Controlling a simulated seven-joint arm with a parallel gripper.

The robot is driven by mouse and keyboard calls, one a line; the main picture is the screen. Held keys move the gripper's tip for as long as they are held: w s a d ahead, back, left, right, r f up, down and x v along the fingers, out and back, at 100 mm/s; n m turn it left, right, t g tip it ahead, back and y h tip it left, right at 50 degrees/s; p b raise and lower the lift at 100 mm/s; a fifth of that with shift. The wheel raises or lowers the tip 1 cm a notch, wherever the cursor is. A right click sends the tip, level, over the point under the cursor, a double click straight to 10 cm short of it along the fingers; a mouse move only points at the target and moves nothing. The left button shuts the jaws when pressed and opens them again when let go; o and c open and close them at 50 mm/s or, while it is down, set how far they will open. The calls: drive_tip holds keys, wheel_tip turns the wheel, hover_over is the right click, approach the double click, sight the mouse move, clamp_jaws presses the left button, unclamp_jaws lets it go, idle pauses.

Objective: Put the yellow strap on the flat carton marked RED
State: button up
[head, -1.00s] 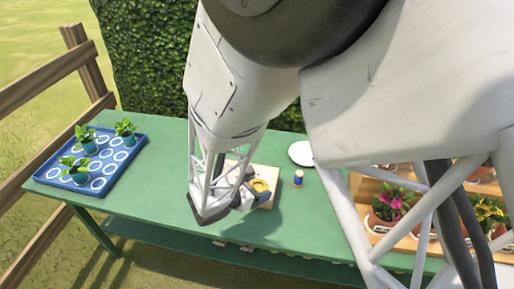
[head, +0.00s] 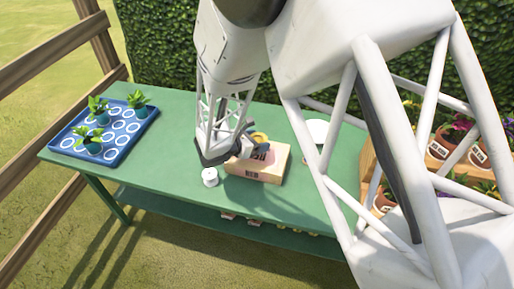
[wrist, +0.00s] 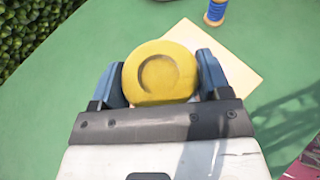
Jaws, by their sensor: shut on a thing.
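The yellow strap (wrist: 160,72) looks like a thick round roll with a shallow round recess. My gripper (wrist: 160,80) is shut on it, one blue finger on each side. In the head view the strap (head: 259,138) shows as a small yellow piece beside my gripper (head: 248,146), over the back of a flat tan carton (head: 257,172). The carton has dark print on top, partly covered, so I cannot read the whole word. In the wrist view the carton's pale top (wrist: 237,77) lies behind and right of the strap. I cannot tell whether the strap touches it.
A white roll (head: 210,177) stands just left of the carton on the green table (head: 165,150). A blue spool (wrist: 215,12) stands beyond the carton. A blue tray (head: 125,150) with potted plants is at left; flower pots (head: 440,147) stand right.

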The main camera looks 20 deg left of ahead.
drive_tip(key=shift+f, duration=0.1)
drive_tip(key=shift+f, duration=1.6)
drive_tip(key=shift+f, duration=0.15)
drive_tip(key=o, duration=1)
drive_tip(key=shift+v, duration=6)
drive_tip(key=shift+d+r, duration=0.1)
drive_tip(key=shift+r, duration=0.15)
